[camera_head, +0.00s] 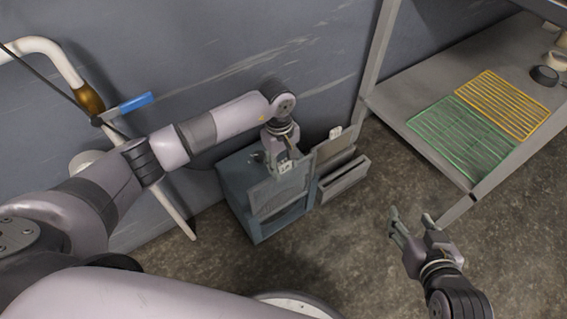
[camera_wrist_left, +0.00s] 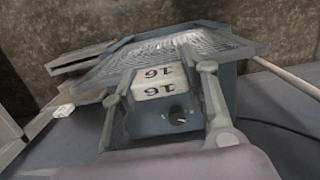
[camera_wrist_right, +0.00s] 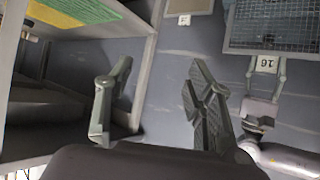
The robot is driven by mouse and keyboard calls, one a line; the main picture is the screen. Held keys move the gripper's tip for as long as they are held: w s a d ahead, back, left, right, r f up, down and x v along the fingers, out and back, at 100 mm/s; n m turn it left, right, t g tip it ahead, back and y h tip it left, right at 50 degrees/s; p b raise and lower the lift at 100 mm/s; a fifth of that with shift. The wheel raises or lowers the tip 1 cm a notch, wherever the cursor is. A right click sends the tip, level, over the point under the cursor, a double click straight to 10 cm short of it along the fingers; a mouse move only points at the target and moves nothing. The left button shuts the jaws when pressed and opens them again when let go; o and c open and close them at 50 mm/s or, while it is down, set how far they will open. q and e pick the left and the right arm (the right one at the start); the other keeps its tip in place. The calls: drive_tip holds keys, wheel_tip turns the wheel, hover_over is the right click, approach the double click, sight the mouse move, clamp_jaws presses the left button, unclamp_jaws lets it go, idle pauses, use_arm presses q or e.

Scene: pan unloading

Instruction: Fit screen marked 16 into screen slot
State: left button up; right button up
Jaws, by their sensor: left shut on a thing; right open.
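My left gripper (camera_head: 281,150) is shut on the white tab of the mesh screen (camera_head: 280,192) marked 16. The screen hangs tilted at the blue-grey cabinet (camera_head: 236,184); whether it sits in a slot I cannot tell. In the left wrist view, the mesh (camera_wrist_left: 185,46) spreads beyond the fingers, and two 16 labels show between them, above a dark knob (camera_wrist_left: 178,115). The right wrist view also shows the screen (camera_wrist_right: 272,28) and its tab (camera_wrist_right: 265,64). My right gripper (camera_head: 411,222) is open and empty, right of the cabinet.
A holder (camera_head: 343,180) with another tabbed panel (camera_head: 335,150) stands right of the cabinet. A shelf (camera_head: 405,98) at the right carries a green rack (camera_head: 460,138) and a yellow rack (camera_head: 502,103). The wall is close behind; the floor in front is clear.

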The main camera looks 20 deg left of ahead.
use_arm(q)
drive_tip(key=shift+f+b, duration=0.35)
drive_tip(key=shift+f, duration=0.05)
use_arm(e)
drive_tip(key=shift+w+a+r+t+y, duration=0.15)
drive_tip(key=shift+w+a+r+t, duration=0.1)
drive_tip(key=shift+w+r+t, duration=0.35)
drive_tip(key=shift+w+a+r+t+y, duration=0.2)
drive_tip(key=shift+w+r+t, duration=0.2)
drive_tip(key=shift+r, duration=0.3)
idle(0.6)
use_arm(q)
drive_tip(key=shift+f+b, duration=0.3)
use_arm(e)
drive_tip(key=shift+w+a+r+t, duration=0.15)
drive_tip(key=shift+w+r+t, duration=0.15)
drive_tip(key=shift+r, duration=0.25)
drive_tip(key=shift+w+a+r+t, duration=0.15)
drive_tip(key=shift+w+r+t, duration=0.15)
drive_tip(key=shift+r, duration=0.25)
idle(0.6)
